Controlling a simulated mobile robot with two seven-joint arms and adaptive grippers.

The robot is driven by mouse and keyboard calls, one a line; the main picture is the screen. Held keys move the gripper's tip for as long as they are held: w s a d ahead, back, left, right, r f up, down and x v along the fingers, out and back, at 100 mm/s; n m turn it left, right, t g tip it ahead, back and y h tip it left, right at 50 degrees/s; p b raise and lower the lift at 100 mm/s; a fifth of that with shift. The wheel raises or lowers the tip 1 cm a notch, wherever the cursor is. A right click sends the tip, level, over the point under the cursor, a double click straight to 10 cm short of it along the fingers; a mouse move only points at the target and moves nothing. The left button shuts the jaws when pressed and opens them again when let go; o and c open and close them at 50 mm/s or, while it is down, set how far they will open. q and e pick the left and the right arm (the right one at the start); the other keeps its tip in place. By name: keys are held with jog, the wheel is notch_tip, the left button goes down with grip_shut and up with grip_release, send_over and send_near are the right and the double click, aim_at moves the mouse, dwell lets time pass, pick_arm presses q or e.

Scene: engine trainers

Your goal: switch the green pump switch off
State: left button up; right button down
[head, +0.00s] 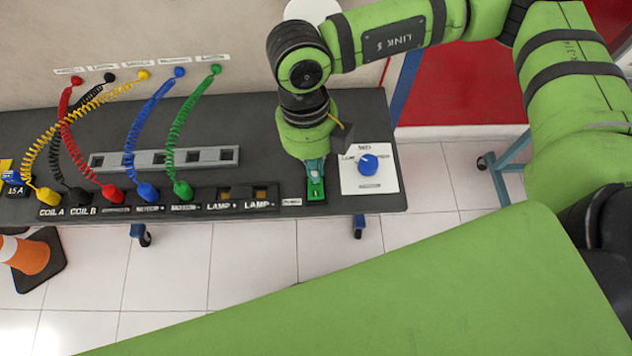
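The green pump switch (316,190) sits near the front edge of the dark bench, just right of a small white label. Its upper part is hidden by my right gripper (316,170), which points down at it from above. The fingertips are at or very near the switch; I cannot tell if they touch. The fingers are small and partly hidden by the wrist, so I cannot tell if they are open or shut. The switch's on or off position is not clear. My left gripper is not in view.
A white panel with a blue knob (368,163) is close right of the switch. Lamp sockets (243,194) and coloured plugs with coiled cables, including a green plug (183,190), line the bench (270,150) to the left. An orange cone (30,255) stands on the floor.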

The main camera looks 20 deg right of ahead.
jog(key=shift+r+p, duration=0.9)
jog(key=shift+r, duration=1.5)
